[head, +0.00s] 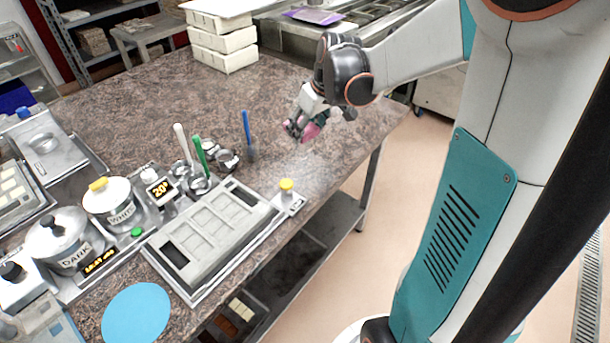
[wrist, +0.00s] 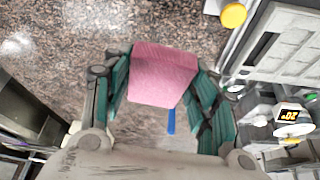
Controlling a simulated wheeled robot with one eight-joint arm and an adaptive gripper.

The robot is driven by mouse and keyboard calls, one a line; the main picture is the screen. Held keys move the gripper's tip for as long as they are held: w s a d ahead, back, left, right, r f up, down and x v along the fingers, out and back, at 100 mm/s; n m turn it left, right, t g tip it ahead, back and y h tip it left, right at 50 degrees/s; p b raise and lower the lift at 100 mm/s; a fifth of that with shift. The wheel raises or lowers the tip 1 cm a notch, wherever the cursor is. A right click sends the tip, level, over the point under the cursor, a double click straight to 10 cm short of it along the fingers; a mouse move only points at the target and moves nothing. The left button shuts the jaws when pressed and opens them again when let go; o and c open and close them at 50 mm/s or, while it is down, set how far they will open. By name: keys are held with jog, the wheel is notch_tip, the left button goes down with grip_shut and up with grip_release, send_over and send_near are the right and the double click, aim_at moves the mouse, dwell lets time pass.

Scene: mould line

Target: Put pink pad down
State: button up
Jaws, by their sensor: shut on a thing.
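The pink pad (wrist: 162,76) sits between the two green-lined fingers of my gripper (wrist: 160,95) in the wrist view. In the head view my gripper (head: 303,124) is at the right side of the speckled table, with a small part of the pink pad (head: 311,131) showing between its fingers. My gripper is shut on the pad and appears to hold it above the tabletop; the exact height is hard to tell.
The table (head: 130,93) is clear around and behind my gripper. A blue-handled tool (head: 247,128) and several metal cups stand to the left. White boxes (head: 222,43) are stacked at the back.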

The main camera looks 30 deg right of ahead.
aim_at(304, 179)
notch_tip(304, 179, down, 17)
jog(key=b, duration=0.5)
jog(key=shift+r, duration=0.2)
jog(key=shift+f+b, duration=0.35)
jog(key=shift+b, duration=0.05)
jog(key=shift+s+f, duration=0.15)
jog(key=shift+s, duration=0.05)
jog(key=o, duration=1)
jog(key=shift+w+f, duration=0.2)
jog(key=shift+o, duration=0.2)
jog(key=shift+s+r, duration=0.1)
